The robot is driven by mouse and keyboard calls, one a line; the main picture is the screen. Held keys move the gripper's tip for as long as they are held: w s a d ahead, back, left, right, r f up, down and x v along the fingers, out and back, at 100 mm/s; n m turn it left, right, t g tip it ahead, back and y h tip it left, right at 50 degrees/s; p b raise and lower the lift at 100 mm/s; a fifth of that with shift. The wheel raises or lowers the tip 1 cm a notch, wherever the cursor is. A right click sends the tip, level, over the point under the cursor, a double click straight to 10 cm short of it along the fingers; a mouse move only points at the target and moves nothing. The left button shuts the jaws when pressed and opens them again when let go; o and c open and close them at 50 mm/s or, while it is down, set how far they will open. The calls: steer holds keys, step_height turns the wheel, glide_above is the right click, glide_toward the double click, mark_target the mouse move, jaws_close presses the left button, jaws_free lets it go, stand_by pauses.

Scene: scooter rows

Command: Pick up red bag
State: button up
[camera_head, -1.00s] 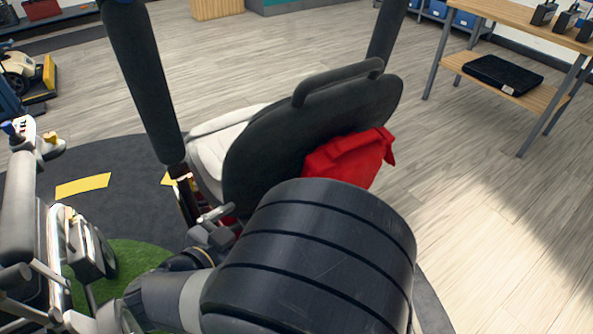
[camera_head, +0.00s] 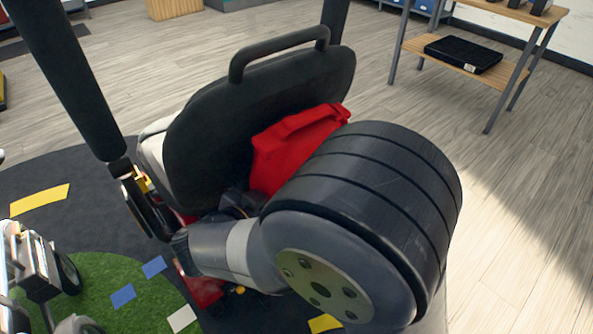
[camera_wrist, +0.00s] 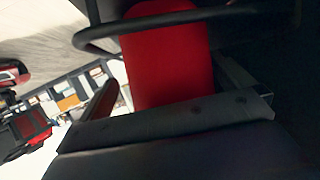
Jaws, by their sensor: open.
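The red bag (camera_head: 290,150) is behind the dark backrest (camera_head: 215,125) of a scooter seat in the head view. A large black ribbed part hides its lower right. In the wrist view the red bag (camera_wrist: 168,50) fills the upper middle, with the dark curved bar crossing near its top. My gripper (camera_wrist: 170,80) is open, with one finger to each side of the bag's lower part. The bag looks centred between the fingers; I cannot tell how deep it sits or whether they touch it. In the head view the fingers are not clearly seen.
The seat's handle bar (camera_head: 280,45) rises above the backrest. A dark upright post (camera_head: 65,75) stands at the left. A wooden table (camera_head: 508,75) with a black tray (camera_head: 463,53) on its lower shelf is at the back right. The wooden floor between is clear.

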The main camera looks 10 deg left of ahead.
steer(key=shift+a, duration=0.2)
steer(key=shift+a, duration=0.1)
steer(key=c, duration=1.1)
steer(key=shift+r, duration=0.1)
steer(key=shift+r, duration=0.1)
